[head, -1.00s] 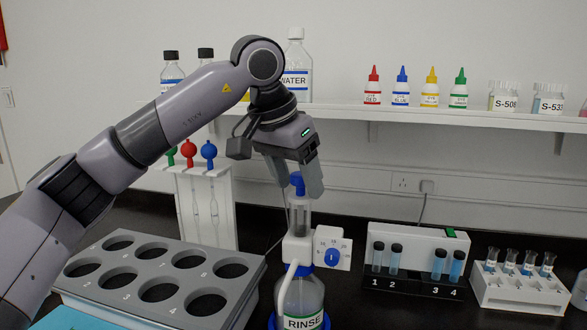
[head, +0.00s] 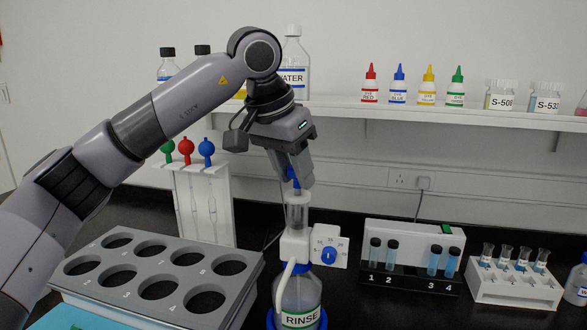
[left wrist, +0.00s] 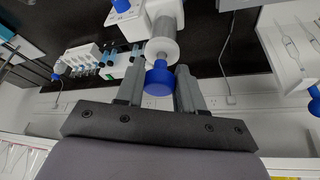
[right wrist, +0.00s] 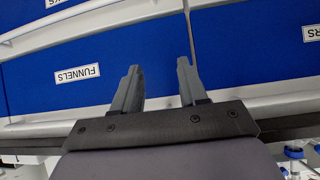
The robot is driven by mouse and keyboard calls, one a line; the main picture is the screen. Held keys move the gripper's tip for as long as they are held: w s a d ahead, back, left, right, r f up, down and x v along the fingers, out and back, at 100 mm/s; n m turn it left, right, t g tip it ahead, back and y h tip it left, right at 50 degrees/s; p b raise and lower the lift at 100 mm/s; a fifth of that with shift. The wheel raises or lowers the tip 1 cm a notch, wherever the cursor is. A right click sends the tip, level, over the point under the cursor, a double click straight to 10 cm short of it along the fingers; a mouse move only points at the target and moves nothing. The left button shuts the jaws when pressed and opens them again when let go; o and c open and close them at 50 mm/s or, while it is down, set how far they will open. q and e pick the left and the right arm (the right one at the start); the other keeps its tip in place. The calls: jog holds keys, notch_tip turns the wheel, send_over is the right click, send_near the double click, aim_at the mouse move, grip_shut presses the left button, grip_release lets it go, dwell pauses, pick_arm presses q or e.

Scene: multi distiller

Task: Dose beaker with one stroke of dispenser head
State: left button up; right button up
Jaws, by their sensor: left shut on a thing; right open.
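The dispenser head (head: 295,246) sits upright on the RINSE bottle (head: 299,296), with a clear barrel, a blue plunger knob (head: 293,178) on top and a white dial plate (head: 328,247) at its right. My left gripper (head: 293,175) comes down from above and is shut on the knob. The knob also shows between its fingers in the left wrist view (left wrist: 158,78). A thin white tube runs down the bottle's left side. I cannot make out a beaker in these views. My right gripper (right wrist: 157,85) is open and empty, in front of blue drawers marked FUNNELS.
A grey holder (head: 157,272) with numbered round holes is left of the bottle. Behind it stands a white pipette rack (head: 205,205). A vial rack (head: 414,260) and a white tube rack (head: 515,287) stand to the right. Dye bottles line the shelf (head: 430,115).

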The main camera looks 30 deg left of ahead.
pick_arm(q)
jog(key=shift+r+p, duration=0.35)
jog(key=shift+r, duration=0.1)
jog(key=shift+r+p, duration=0.45)
jog(key=shift+r, duration=0.05)
jog(key=shift+f+b, duration=0.75)
jog(key=shift+f, duration=0.75)
jog(key=o, duration=1.1)
